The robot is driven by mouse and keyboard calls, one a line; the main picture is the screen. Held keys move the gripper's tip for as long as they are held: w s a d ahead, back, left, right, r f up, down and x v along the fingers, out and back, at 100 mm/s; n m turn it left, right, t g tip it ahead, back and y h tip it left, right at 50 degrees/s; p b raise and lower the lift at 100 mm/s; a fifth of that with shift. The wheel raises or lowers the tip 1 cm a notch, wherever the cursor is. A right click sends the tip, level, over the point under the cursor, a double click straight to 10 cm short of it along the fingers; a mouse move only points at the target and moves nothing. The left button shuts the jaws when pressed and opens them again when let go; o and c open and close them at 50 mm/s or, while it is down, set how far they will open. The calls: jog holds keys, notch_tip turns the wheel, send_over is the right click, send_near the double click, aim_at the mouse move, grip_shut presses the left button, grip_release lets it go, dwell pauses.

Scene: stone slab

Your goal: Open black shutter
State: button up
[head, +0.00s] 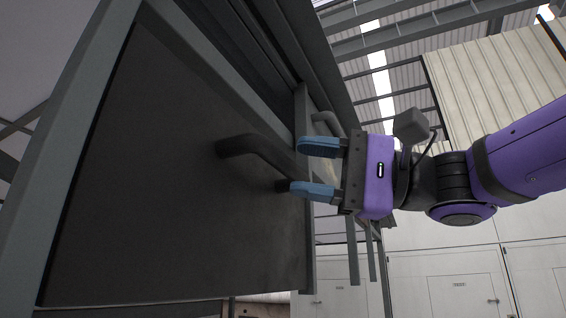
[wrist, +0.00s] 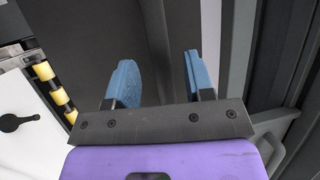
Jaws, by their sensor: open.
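The black shutter (head: 150,190) is a large dark panel in a grey frame, filling the left half of the head view. A black bar handle (head: 250,148) stands out from its right part. My gripper (head: 315,168) is open, with its two blue fingertips one above the other at the shutter's right edge, pointing left toward the handle. The handle's right end shows close to the fingertips; I cannot tell whether it lies between them.
The grey frame post (head: 85,110) borders the shutter on the left. Another grey handle-like bar (wrist: 285,125) shows at the lower right of the wrist view. Yellow-and-black rollers or stripes (wrist: 50,85) and a white panel (wrist: 25,125) are at left. White doors (head: 455,285) stand far behind.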

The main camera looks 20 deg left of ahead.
aim_at(293, 166)
jog(key=shift+x, duration=1.85)
jog(key=shift+c, duration=0.4)
grip_shut()
